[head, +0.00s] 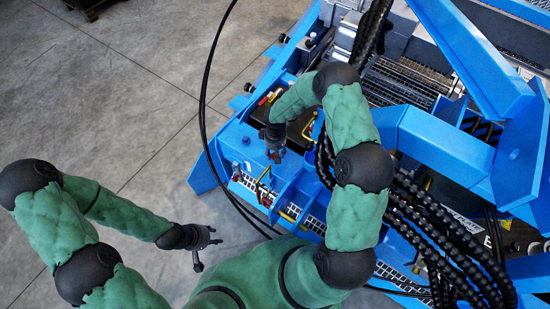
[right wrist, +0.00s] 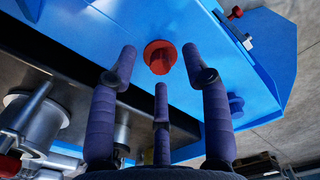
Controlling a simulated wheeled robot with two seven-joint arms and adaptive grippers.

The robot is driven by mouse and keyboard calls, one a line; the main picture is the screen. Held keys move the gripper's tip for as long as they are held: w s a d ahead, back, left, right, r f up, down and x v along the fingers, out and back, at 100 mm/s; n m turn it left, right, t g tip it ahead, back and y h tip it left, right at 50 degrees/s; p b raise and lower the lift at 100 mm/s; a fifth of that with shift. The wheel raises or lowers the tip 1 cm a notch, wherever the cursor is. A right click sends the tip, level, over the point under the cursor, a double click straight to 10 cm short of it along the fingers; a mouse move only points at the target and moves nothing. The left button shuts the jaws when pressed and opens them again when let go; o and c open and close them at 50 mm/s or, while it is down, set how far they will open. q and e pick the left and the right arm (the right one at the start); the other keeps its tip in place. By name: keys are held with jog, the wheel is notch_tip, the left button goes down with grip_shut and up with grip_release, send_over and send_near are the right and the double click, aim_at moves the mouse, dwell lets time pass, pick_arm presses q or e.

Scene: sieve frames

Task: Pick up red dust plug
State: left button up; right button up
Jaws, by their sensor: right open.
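The red dust plug (right wrist: 160,55) is a round red cap on the blue machine surface in the right wrist view. My right gripper (right wrist: 160,66) has three dark fingers spread apart, with the plug between and beyond the fingertips. No finger is seen closed on the plug. In the head view my right gripper (head: 275,148) hangs over the blue machine's front part, and I cannot make out the plug under it. My left gripper (head: 207,238) is over the grey floor, left of the machine, its fingers apart and empty.
A blue knob (right wrist: 236,104) stands near the plug. Bare floor (head: 100,110) lies at left.

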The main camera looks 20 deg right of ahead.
jog(key=shift+f, duration=0.65)
jog(key=shift+r, duration=0.1)
jog(key=shift+c, duration=0.3)
jog(key=c, duration=0.8)
jog(key=shift+r, duration=0.1)
